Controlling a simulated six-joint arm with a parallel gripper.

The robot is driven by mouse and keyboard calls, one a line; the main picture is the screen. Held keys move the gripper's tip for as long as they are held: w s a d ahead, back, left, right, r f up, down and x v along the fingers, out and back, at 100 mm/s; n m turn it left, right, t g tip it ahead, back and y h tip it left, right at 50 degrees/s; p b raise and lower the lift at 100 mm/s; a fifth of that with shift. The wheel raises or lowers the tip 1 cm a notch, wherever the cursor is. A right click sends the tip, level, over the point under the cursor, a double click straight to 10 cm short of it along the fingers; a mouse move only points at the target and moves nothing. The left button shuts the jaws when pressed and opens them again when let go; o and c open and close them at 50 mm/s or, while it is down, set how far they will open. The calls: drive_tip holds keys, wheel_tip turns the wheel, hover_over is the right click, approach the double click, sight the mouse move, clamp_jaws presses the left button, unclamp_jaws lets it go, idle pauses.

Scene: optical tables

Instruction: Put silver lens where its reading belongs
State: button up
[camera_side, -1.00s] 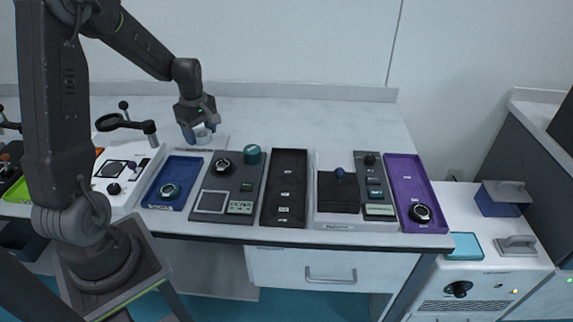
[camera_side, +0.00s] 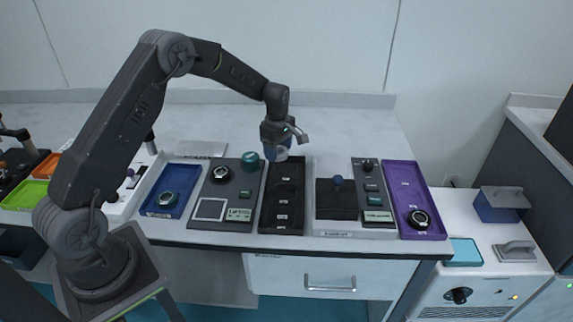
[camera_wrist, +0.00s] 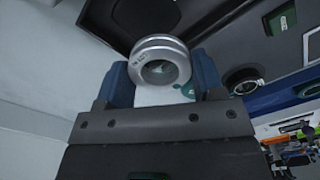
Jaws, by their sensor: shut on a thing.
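My gripper (camera_side: 277,151) is shut on the silver lens (camera_wrist: 163,62), a ring-shaped silver piece held between its blue fingers in the wrist view. In the side view the lens (camera_side: 281,153) is partly hidden by the fingers, above the back end of the black tray (camera_side: 265,208). The black tray has several small labels along its length, too small to read here. Left of it is a dark instrument (camera_side: 241,194) with a black round part, a teal knob, a pale square and a small green display, whose reading I cannot make out.
A purple tray (camera_side: 404,178) holds a black ring (camera_side: 419,219). Another instrument (camera_side: 374,183) with a dark block (camera_side: 337,203) stands right of the black tray.

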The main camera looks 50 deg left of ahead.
sight(287, 151)
drive_tip(key=shift+w+d+f, duration=0.8)
drive_tip(key=shift+d, duration=0.2)
drive_tip(key=shift+f, duration=1.95)
drive_tip(key=shift+f, duration=0.1)
drive_tip(key=o, duration=0.7)
drive_tip(key=shift+c, duration=0.2)
